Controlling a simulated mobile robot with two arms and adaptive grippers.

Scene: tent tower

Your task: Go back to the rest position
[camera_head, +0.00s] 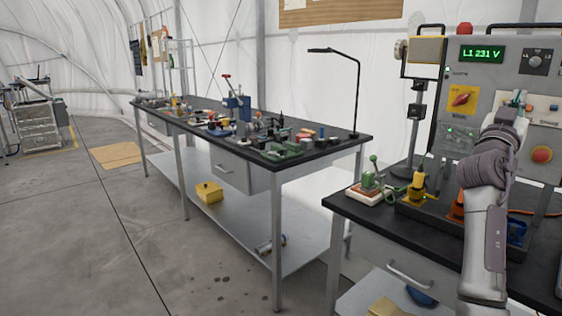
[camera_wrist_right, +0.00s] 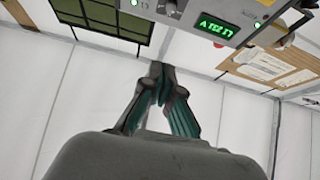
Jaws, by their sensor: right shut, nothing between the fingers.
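My right arm rises from the lower right in the head view. Its gripper (camera_head: 517,98) is in front of the grey control panel (camera_head: 485,78); I cannot tell from this view how far it is from the panel. In the right wrist view the fingers of the right gripper (camera_wrist_right: 158,72) meet at their tips, with nothing between them. A grey panel with a green display (camera_wrist_right: 218,26) shows beyond the fingertips there. My left gripper is in neither view.
The panel has a green readout, a yellow-backed red rotary switch (camera_head: 462,98) and a red button (camera_head: 541,154). It stands on a black-topped bench (camera_head: 352,208). A long workbench (camera_head: 345,144) with a lamp (camera_head: 357,75) and many small items is at the left. Open floor (camera_head: 75,230) lies left.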

